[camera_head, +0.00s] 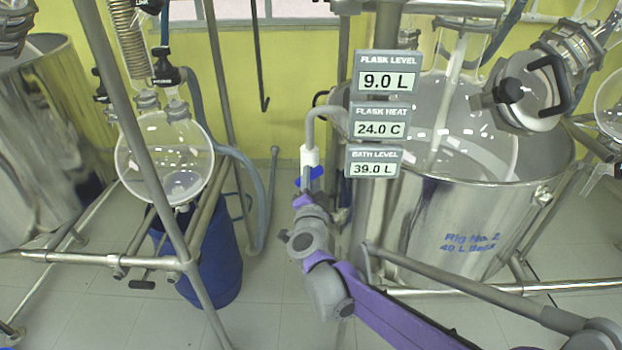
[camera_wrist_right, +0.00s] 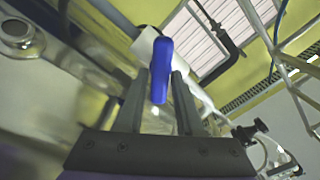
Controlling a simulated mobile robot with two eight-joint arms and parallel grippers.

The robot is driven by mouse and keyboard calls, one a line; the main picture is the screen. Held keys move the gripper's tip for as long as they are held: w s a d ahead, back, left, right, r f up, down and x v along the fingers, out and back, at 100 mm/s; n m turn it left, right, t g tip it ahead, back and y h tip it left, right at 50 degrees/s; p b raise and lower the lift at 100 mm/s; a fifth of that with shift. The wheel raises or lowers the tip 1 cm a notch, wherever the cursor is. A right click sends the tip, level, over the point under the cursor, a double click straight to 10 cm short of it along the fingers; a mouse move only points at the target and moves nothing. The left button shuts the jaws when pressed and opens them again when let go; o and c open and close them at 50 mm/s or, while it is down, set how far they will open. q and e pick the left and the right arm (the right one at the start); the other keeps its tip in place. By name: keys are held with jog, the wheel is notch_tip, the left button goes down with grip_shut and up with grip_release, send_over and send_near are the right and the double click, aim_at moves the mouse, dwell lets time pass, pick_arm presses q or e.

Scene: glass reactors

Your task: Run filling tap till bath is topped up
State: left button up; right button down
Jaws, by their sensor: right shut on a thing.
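The filling tap has a white body (camera_head: 309,156) and a blue handle (camera_head: 317,172), under a bent grey pipe (camera_head: 322,112) that leads to the bath's rim. My right gripper (camera_head: 306,188) reaches up from below and is shut on the blue handle. In the right wrist view the blue handle (camera_wrist_right: 161,72) stands between the two dark fingers. The steel bath (camera_head: 420,225) reads "Rig No. 2, 40 L Bath", and a glass flask (camera_head: 460,125) sits in it. The bath level display (camera_head: 374,162) reads 39.0 L. Water flow cannot be seen. My left gripper is out of view.
Displays above show flask level (camera_head: 387,74) 9.0 L and flask heat (camera_head: 380,121) 24.0 C. A round glass vessel (camera_head: 150,160) on a metal frame and a blue drum (camera_head: 215,260) stand at left. Steel rails (camera_head: 470,291) cross before the bath.

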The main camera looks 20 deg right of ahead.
jog(key=m, duration=0.3)
jog(key=shift+f+m, duration=0.1)
jog(key=shift+m, duration=0.3)
jog(key=shift+f+m, duration=0.1)
jog(key=shift+m, duration=1.7)
jog(key=c, duration=0.7)
grip_release()
jog(key=shift+s, duration=0.1)
jog(key=v, duration=1)
jog(key=shift+s, duration=0.4)
jog(key=shift+a, duration=0.1)
